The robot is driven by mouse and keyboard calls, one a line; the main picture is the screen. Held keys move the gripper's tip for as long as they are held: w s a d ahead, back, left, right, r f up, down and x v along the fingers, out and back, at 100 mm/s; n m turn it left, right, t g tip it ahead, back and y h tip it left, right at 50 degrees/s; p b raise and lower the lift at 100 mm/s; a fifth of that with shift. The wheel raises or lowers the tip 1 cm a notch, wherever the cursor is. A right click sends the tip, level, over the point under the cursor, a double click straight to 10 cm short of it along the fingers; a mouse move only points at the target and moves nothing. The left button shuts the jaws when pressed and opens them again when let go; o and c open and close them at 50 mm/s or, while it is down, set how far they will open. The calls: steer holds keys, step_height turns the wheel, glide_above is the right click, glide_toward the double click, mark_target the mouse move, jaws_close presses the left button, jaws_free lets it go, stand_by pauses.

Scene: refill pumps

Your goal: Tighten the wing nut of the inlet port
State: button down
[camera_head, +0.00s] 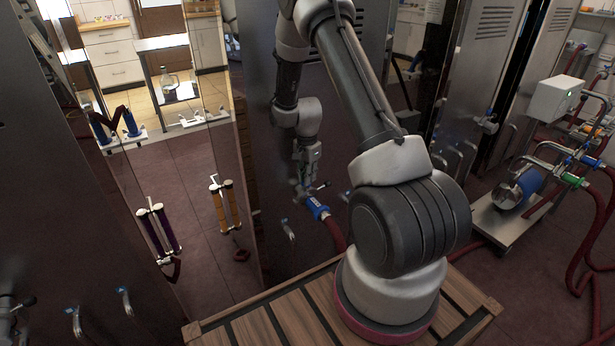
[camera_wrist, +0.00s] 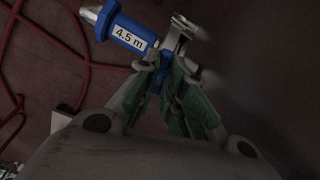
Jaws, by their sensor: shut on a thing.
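My gripper (camera_head: 305,178) points down at the front of a dark steel cabinet. A blue hose coupling (camera_head: 318,208) sits just below it, with a red hose leading down from it. In the wrist view the blue coupling (camera_wrist: 128,35) carries a white label reading "4.5 m". A bright metal fitting (camera_wrist: 183,28) of the port lies at its right end. The green-padded fingers (camera_wrist: 172,72) are shut on a narrow blue piece, apparently the wing nut (camera_wrist: 163,72), beside this joint. The fingers hide most of it.
A wooden slatted platform (camera_head: 275,318) lies below my arm. A pump on a steel cart (camera_head: 505,215) with red hoses stands at right. Purple (camera_head: 160,232) and orange (camera_head: 225,207) tubes are on the left. Red hoses (camera_wrist: 60,50) cross the floor below the wrist.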

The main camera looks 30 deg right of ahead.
steer(key=shift+w+m, duration=0.1)
steer(key=shift+m, duration=0.3)
steer(key=c, duration=1.5)
jaws_free()
steer(key=shift+r, duration=0.1)
step_height(320, 180, up, 12)
steer(key=shift+a+f, duration=0.1)
